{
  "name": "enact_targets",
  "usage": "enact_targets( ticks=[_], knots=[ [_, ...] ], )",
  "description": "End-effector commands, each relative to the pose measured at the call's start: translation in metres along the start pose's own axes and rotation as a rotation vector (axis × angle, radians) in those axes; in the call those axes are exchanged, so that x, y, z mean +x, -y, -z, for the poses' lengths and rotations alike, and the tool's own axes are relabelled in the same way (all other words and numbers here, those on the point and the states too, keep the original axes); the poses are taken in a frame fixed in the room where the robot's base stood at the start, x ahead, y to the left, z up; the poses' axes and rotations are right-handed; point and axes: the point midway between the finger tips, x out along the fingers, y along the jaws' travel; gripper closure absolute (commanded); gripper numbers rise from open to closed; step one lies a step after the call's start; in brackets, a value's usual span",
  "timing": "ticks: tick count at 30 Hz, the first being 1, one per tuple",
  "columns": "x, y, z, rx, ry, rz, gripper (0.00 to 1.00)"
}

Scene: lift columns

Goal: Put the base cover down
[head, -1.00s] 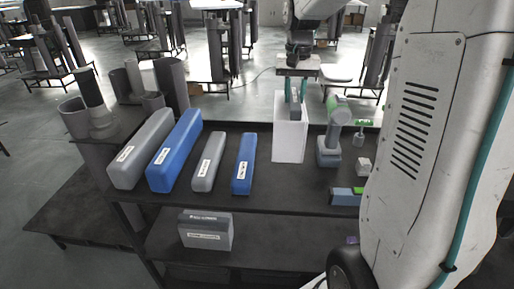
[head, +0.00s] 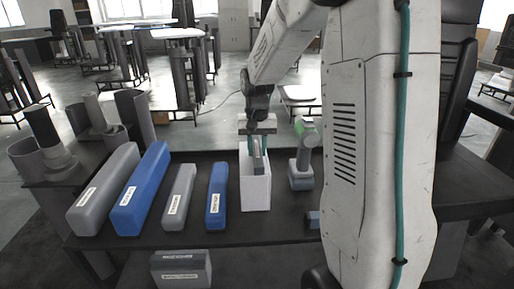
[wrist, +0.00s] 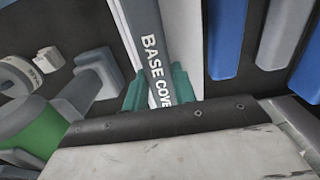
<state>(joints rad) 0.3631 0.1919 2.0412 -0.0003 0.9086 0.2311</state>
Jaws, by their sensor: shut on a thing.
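My gripper (head: 258,144) is shut on the grey base cover (head: 257,160), its teal fingers on either side of it. The base cover is upright at the open top of a tall white box (head: 256,194); its lower end is not clearly visible. In the wrist view, the fingers (wrist: 158,88) grip the base cover (wrist: 146,45), whose label reads "BASE COVE" before it is cut off. White box surfaces (wrist: 184,40) show beside it. I cannot tell whether the cover touches the box floor.
Blue and grey long boxes (head: 141,190) lie left of the white box on the dark table (head: 285,228). A grey-green tool (head: 303,160) stands close on the right. A grey case (head: 181,268) sits on the lower shelf. My arm hides the table's right part.

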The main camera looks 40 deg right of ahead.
Motion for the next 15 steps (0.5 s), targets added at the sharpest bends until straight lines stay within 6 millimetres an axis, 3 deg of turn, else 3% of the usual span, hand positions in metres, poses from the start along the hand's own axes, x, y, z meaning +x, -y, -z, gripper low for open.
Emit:
enact_targets(
  ticks=[7,8,9,10,15],
  knots=[
    [0.0018,0.0000,0.0002,0.000,0.000,0.000,1.00],
    [0.0019,0.0000,0.0001,0.000,0.000,0.000,0.68],
    [0.0017,0.0000,0.0001,0.000,0.000,0.000,0.56],
    [0.0017,0.0000,0.0001,0.000,0.000,0.000,0.51],
    [0.0016,-0.0001,0.0001,0.000,0.000,0.000,0.51]
  ],
)
